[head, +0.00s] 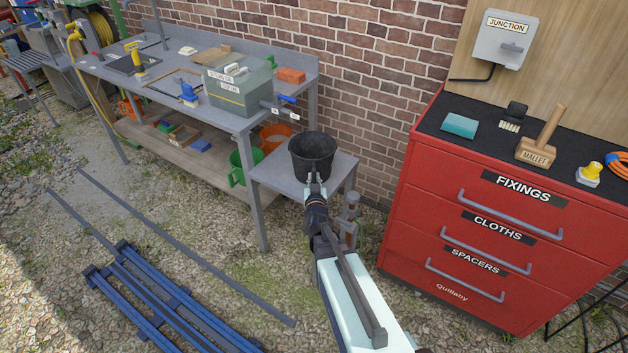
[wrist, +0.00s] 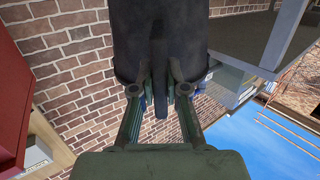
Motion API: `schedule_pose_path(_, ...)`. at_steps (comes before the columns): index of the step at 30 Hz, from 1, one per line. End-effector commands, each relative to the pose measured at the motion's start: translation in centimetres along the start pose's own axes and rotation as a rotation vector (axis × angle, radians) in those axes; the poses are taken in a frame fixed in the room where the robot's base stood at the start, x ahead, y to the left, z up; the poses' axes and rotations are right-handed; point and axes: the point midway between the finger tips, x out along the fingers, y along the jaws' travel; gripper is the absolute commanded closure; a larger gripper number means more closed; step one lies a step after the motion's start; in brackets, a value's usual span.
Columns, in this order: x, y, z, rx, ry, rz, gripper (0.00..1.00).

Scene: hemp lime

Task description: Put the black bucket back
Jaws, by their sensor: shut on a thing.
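The black bucket (head: 312,157) is upright at the small grey side table (head: 272,178), beside the right end of the workbench. I cannot tell whether its base rests on the table top or hangs just above it. My gripper (head: 316,183) is at the near side of the bucket, shut on it. In the wrist view, which is upside down, the two fingers of my gripper (wrist: 160,88) close on the dark bucket wall (wrist: 160,35). The bucket's far side and base are hidden there.
The grey workbench (head: 225,118) carries a box, an orange brick (head: 291,75) and tools. A green bucket (head: 238,168) and an orange bucket (head: 275,134) stand beneath it. A red drawer cabinet (head: 480,220) stands to the right. Blue rails (head: 170,305) lie on the ground.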

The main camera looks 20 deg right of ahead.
Motion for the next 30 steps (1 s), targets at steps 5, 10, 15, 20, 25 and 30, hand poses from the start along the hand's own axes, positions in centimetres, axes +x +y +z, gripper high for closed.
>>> schedule_pose_path(5,-0.01,0.01,-0.08,0.000,0.002,0.001,1.00)
schedule_pose_path(10,0.00,0.01,-0.08,0.000,0.002,0.001,1.00)
schedule_pose_path(15,0.00,0.01,-0.02,0.000,0.002,0.001,1.00)
schedule_pose_path(20,0.02,0.01,0.12,0.000,0.002,0.001,1.00)
schedule_pose_path(25,0.03,0.01,0.28,0.000,0.002,0.001,1.00)
schedule_pose_path(30,0.03,0.01,0.28,0.000,0.001,0.000,0.58)
